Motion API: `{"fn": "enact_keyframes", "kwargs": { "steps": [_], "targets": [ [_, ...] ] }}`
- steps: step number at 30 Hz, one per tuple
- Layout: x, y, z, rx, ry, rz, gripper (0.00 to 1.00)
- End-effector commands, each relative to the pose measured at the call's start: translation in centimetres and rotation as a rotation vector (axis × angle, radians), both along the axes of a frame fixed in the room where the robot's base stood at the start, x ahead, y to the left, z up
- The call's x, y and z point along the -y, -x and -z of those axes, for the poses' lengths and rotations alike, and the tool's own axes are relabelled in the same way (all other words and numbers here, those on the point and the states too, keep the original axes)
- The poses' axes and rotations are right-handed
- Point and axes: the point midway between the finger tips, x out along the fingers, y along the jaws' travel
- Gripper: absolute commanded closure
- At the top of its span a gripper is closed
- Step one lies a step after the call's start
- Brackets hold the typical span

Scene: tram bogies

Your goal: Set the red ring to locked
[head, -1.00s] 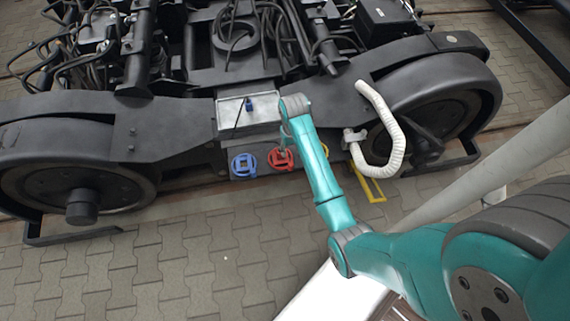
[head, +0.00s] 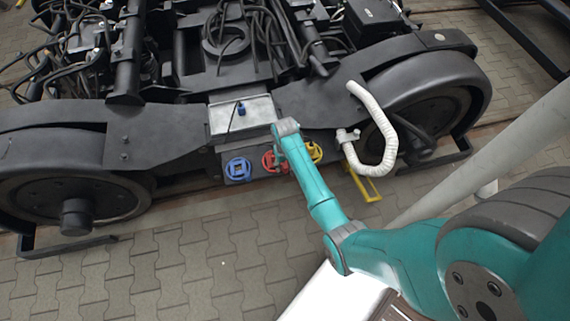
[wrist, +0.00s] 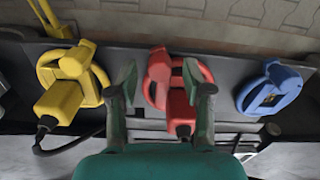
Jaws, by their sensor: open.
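The red ring (wrist: 156,72) with its red block-shaped handle (wrist: 180,108) is in the middle of the wrist view, mounted on a dark panel. My gripper (wrist: 160,68) is open, with one finger on each side of the red ring's handle area. I cannot tell whether either finger touches it. In the head view the red ring (head: 268,161) is partly covered by my arm, and my gripper's fingers are hidden there. No lock marking is readable.
A blue ring (head: 238,169) sits left of the red one in the head view, and a yellow ring (head: 315,151) right of it. A white hose (head: 388,140), a grey box (head: 243,115) and a yellow bracket (head: 365,184) are close by. Paving in front is clear.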

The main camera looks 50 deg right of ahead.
Motion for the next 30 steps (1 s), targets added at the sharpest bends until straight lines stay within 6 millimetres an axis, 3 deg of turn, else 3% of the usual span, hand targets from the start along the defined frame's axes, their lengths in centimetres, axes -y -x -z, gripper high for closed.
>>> {"fn": "enact_keyframes", "kwargs": {
  "steps": [7, 13, 14, 30],
  "targets": [
    [0.00, 0.00, 0.08, 0.000, 0.000, 0.000, 0.50],
    [0.00, 0.00, 0.07, 0.000, 0.000, 0.000, 0.97],
    [0.00, 0.00, 0.07, 0.000, 0.000, 0.000, 1.00],
    [-0.55, -0.02, 0.09, 0.000, 0.000, 0.082, 1.00]
  ]
}}
